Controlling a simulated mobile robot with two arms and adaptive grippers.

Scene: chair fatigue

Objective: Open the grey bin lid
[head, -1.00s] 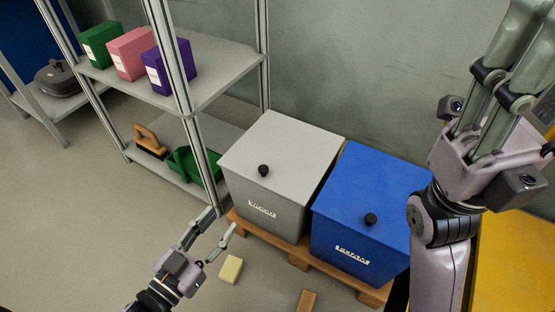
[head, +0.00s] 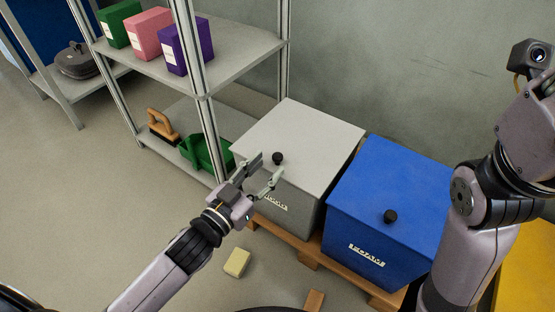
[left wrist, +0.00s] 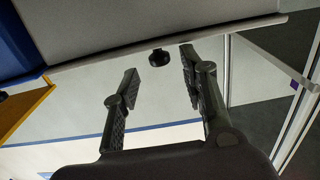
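The grey bin (head: 288,194) stands on a pallet with its flat grey lid (head: 310,135) shut. A black knob (head: 278,158) sits near the lid's front edge. My left gripper (head: 268,166) is open and empty at that front edge, its fingers near the knob. In the left wrist view the knob (left wrist: 160,57) shows ahead of the open fingers (left wrist: 160,62), between their tips in the picture; I see no contact.
A blue bin (head: 385,215) stands close on the right on the same wooden pallet (head: 308,257). A metal shelf (head: 235,50) with boxes stands at the left. A yellow block (head: 237,262) and a brown block (head: 314,300) lie on the floor.

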